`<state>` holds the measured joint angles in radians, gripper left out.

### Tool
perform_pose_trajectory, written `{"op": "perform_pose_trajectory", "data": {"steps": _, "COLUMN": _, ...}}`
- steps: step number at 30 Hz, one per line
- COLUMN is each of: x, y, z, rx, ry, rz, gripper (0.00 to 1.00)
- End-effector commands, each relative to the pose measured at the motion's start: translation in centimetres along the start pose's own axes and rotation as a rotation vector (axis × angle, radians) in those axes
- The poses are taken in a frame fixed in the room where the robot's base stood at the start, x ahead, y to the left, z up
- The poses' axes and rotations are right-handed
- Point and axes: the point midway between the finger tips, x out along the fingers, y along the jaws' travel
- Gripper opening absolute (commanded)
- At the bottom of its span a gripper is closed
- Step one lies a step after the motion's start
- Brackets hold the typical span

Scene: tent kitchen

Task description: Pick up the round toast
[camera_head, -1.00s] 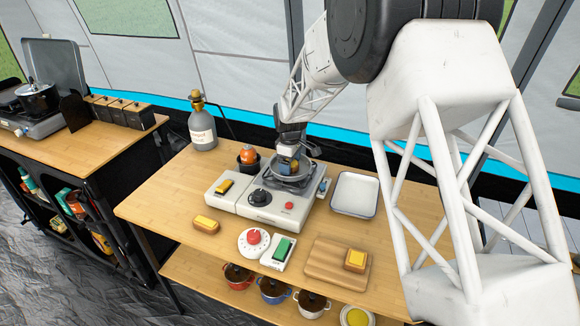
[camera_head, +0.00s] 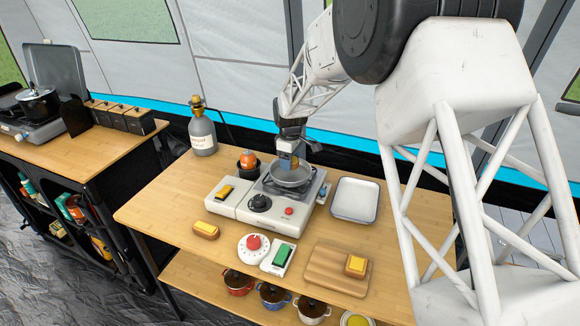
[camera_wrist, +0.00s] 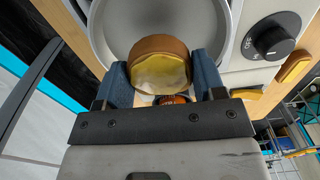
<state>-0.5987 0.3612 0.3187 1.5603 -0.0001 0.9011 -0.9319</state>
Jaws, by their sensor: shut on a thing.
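The round toast (camera_wrist: 158,46) has a brown crust and a shiny yellow face, and shows between my fingers in the wrist view. My gripper (camera_wrist: 162,74) is shut on it, one blue-grey finger on each side. The grey frying pan (camera_head: 290,175) sits on the portable stove (camera_head: 262,205), and its rim shows behind the toast in the wrist view. In the head view my gripper (camera_head: 288,160) is just above the pan; the toast is too small there to make out clearly.
In front are a cutting board (camera_head: 325,268) with a square yellow-topped piece (camera_head: 356,265), a dial with a red knob (camera_head: 253,244) and another yellow-topped piece (camera_head: 206,230). A gas bottle (camera_head: 202,134) stands behind left.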

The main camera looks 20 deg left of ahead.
Motion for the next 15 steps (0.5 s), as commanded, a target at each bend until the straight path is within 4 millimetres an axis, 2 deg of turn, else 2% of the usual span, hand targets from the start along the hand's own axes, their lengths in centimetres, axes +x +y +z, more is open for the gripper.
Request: {"op": "perform_pose_trajectory", "data": {"steps": 15, "x": -0.6, "y": -6.0, "z": 4.3, "rx": 0.0, "ry": 0.0, "rz": 0.0, "gripper": 0.4}}
